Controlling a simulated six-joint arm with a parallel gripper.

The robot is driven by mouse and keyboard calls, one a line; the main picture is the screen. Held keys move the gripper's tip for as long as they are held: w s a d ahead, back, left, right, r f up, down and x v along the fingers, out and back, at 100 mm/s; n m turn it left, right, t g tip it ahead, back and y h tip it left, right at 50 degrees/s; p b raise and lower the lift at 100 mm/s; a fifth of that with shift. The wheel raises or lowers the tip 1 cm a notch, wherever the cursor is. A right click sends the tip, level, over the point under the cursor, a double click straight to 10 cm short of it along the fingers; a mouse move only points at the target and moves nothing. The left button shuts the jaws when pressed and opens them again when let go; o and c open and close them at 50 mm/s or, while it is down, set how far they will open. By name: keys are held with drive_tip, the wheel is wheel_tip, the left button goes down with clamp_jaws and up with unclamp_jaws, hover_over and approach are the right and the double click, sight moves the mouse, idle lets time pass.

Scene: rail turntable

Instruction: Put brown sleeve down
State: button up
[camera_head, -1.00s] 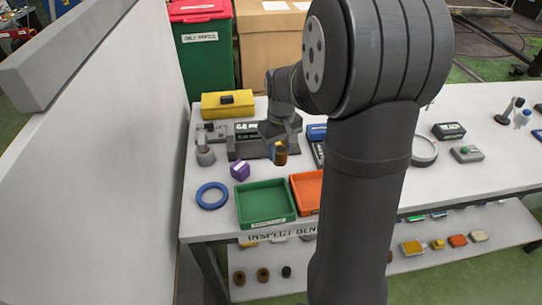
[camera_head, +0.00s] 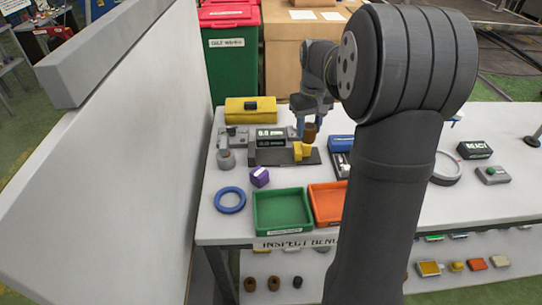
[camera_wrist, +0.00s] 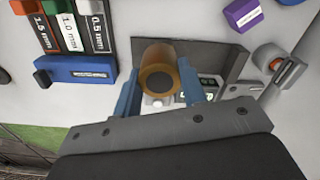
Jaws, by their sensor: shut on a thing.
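The brown sleeve (camera_head: 310,131) is in my gripper (camera_head: 311,122), held above the right end of the grey gauge (camera_head: 285,157) on the bench. In the wrist view the sleeve (camera_wrist: 157,72) sits between the two blue fingers (camera_wrist: 160,95), its hollow end facing the camera. The sleeve looks apart from the bench top (camera_head: 225,170). The gauge display (camera_head: 271,133) appears to read 0.0 mm.
A green tray (camera_head: 283,228) and an orange tray (camera_head: 328,215) stand at the bench front. A blue ring (camera_head: 230,200), a purple block (camera_head: 260,177) and a yellow box (camera_head: 250,109) are nearby. A white wall (camera_head: 130,150) bounds the left side.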

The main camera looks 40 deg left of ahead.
drive_tip(key=s+a+f, duration=0.1)
drive_tip(key=a+f, duration=0.1)
drive_tip(key=a, duration=0.2)
drive_tip(key=s+a+f, duration=0.1)
drive_tip(key=a+f, duration=0.1)
drive_tip(key=a, duration=0.1)
drive_tip(key=s+a+f, duration=0.2)
drive_tip(key=a+f, duration=0.1)
drive_tip(key=a, duration=0.1)
drive_tip(key=shift+s+a, duration=0.1)
drive_tip(key=shift+a, duration=0.25)
drive_tip(key=shift+f, duration=1.9)
drive_tip(key=shift+f, duration=0.1)
drive_tip(key=o, duration=0.8)
drive_tip(key=shift+f, duration=0.1)
drive_tip(key=shift+o, duration=0.5)
wheel_tip(320, 180, up, 12)
